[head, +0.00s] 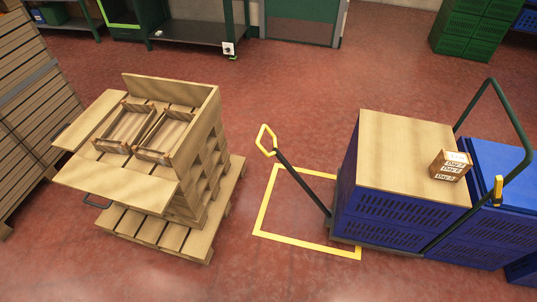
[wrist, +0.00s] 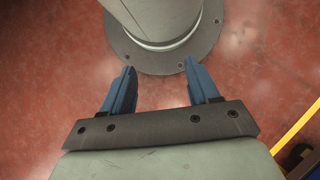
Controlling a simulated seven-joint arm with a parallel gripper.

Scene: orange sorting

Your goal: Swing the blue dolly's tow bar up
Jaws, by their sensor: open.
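The dolly (head: 376,249) is a low dark frame under blue slatted crates (head: 385,222), right of centre in the head view. Its tow bar (head: 303,184) is a dark rod that slants out to the left from the dolly's front end. A yellow loop handle (head: 265,140) tops it. How high the handle stands above the floor is hard to tell. My gripper (wrist: 159,68) shows only in the wrist view. The tow bar is not recognisable in that view.
A yellow floor outline (head: 262,215) lies around the tow bar's foot. A wooden rack (head: 205,150) with small crates stands on a pallet (head: 172,240) to the left. A box (head: 450,166) sits on the dolly's wooden top (head: 400,150). A green push handle (head: 515,115) rises at right. Red floor between is clear.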

